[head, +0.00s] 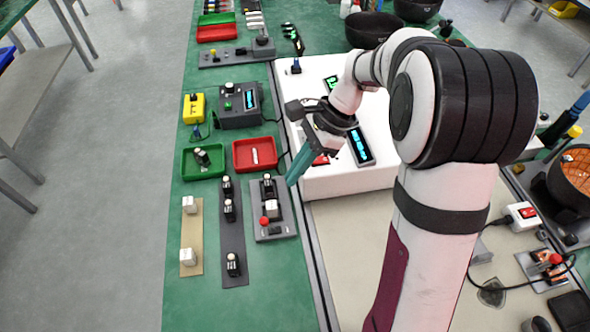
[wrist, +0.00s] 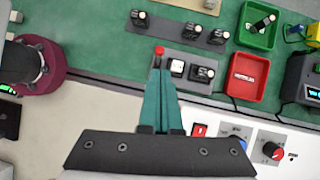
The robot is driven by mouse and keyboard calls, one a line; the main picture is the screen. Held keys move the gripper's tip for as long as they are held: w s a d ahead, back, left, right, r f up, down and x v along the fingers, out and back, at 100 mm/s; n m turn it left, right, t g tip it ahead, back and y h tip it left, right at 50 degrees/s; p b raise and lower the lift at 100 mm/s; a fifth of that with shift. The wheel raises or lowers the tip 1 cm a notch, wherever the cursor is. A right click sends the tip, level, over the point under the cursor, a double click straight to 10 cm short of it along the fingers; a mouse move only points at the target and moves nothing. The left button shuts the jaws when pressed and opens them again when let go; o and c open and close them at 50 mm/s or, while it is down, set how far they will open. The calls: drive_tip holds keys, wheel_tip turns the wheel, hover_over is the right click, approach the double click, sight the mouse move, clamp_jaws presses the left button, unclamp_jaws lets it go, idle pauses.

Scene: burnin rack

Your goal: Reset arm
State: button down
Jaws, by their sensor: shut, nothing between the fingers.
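My arm reaches from the right over a white instrument box (head: 350,180) in the head view. My gripper (head: 291,182) points down and left, with its teal fingers closed together and nothing between them. In the wrist view my gripper (wrist: 160,72) shows the same shut teal fingers. Their tips appear in front of a grey fixture (wrist: 185,58) with a red ball knob (wrist: 160,50). In the head view this fixture (head: 272,232) lies just below and left of the fingertips. The gripper appears above it; I cannot tell the exact height.
A red tray (head: 269,167) with a white part and a green tray (head: 185,172) with a dark part lie left of the gripper. A dark strip (head: 235,270) and a tan strip (head: 197,213) carry small modules. A dark meter box (head: 228,121) stands behind them.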

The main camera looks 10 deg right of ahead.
idle(0.3)
drive_tip(key=s+r+n+h, duration=0.1)
drive_tip(key=s+n, duration=0.4)
drive_tip(key=s, duration=0.6)
drive_tip(key=s+r+n+t+h, duration=0.1)
drive_tip(key=s+n+h, duration=0.2)
drive_tip(key=s, duration=0.9)
drive_tip(key=n, duration=0.3)
drive_tip(key=shift+a+r, duration=0.3)
drive_tip(key=shift+r, duration=0.1)
